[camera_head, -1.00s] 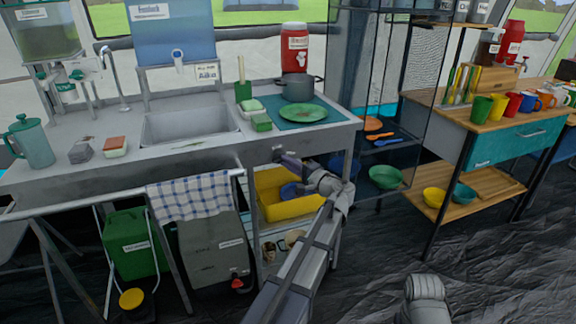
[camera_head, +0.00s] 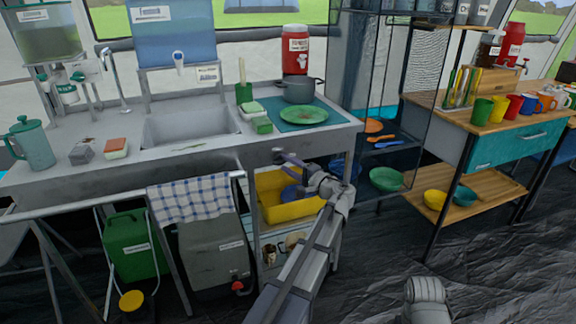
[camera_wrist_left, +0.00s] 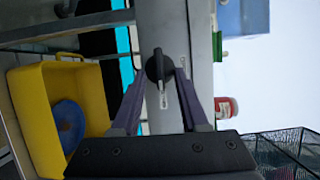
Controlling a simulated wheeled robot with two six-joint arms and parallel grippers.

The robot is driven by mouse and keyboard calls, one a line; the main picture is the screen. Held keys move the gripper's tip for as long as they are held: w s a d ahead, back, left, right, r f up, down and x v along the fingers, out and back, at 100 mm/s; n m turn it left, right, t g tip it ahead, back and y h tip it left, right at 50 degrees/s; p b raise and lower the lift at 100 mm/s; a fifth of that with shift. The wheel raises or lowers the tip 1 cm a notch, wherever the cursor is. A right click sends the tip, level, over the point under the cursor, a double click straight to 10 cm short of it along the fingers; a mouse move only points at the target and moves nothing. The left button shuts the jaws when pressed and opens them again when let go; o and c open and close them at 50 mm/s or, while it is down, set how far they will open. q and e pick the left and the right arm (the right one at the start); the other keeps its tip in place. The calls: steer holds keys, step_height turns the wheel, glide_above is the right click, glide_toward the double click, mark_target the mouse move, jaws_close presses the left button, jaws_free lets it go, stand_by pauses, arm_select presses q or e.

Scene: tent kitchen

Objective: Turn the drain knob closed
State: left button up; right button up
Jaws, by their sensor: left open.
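In the head view my left gripper (camera_head: 284,157) is at the counter's front face, below the green plate, and the knob is hard to make out there. My right gripper is not in view.
The sink basin (camera_head: 190,130) is in the counter top. A yellow tub (camera_head: 290,211) with a blue item stands on the shelf below the gripper. A checked towel (camera_head: 195,197) hangs on the front rail. A black mesh rack (camera_head: 400,105) stands right of the counter.

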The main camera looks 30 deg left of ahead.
arm_select(q)
steer(key=v, duration=0.7)
steer(key=shift+d, duration=0.35)
steer(key=shift+s+f, duration=0.1)
steer(key=shift+s, duration=0.05)
steer(key=s+d+f+g+h, duration=0.2)
steer(key=s+d+f+h, duration=0.6)
steer(key=s+d+f, duration=0.45)
steer(key=s+d+f+g+h, duration=0.2)
steer(key=s+d+f+h, duration=0.25)
steer(key=s+d, duration=0.3)
steer(key=s+d+f+g+h, duration=0.2)
steer(key=s+d+f+h, duration=0.25)
steer(key=s+d, duration=0.3)
step_height(320, 180, up, 34)
steer(key=w+y+p, duration=0.1)
steer(key=p, duration=3.2)
steer(key=shift+w+d+f+p, duration=0.2)
steer(key=shift+w+d+p, duration=0.05)
steer(key=shift+d+p, duration=0.15)
